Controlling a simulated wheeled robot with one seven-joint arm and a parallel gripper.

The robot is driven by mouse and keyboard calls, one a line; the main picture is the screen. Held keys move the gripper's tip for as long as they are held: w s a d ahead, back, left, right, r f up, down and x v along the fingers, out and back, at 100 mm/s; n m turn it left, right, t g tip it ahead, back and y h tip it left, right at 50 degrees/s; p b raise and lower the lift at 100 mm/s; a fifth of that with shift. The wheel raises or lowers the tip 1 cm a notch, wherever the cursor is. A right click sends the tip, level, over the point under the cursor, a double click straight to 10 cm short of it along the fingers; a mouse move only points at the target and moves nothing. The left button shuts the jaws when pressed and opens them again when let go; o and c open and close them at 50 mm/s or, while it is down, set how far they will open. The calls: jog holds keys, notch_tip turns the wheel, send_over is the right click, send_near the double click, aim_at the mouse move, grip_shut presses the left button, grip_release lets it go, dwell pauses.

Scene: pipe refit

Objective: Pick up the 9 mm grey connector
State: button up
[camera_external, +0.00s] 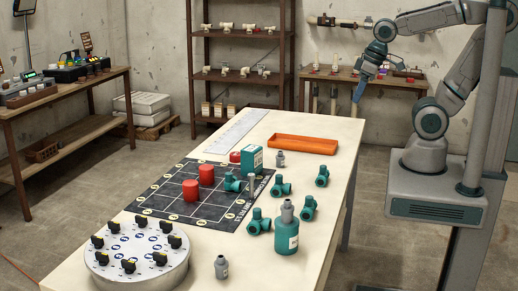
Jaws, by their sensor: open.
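Small grey connector-like pieces stand upright on the long white table: one at the near edge (221,267), one at the far side near the orange tray (280,159). A narrow grey piece (251,183) stands at the dark mat's right edge, partly among green parts. Which one is 9 mm cannot be read at this size. My gripper (358,95) hangs from the raised arm beyond the table's far right end, above and apart from all of these pieces. It is open, with nothing seen in it.
The orange tray (303,145) lies at the far right of the table. Several green pipe fittings (309,207), a green bottle (287,236) and a green box (252,159) crowd the middle. Red cylinders (190,190) stand on the dark gridded mat (165,202). A round dial unit (137,268) fills the near left.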

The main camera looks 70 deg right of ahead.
jog(key=shift+c, duration=0.8)
jog(key=shift+w, duration=0.1)
jog(key=m+g+b, duration=0.4)
jog(key=m+b, duration=1.1)
jog(key=m, duration=0.4)
send_over(280, 152)
jog(key=d, duration=0.1)
notch_tip(280, 152, down, 19)
notch_tip(280, 152, down, 8)
jog(key=shift+r+b, duration=0.15)
jog(key=shift+b, duration=0.15)
jog(key=shift+a+f, duration=0.15)
jog(key=shift+f, duration=1.25)
jog(key=shift+a+f, duration=0.15)
jog(key=shift+f, duration=1.2)
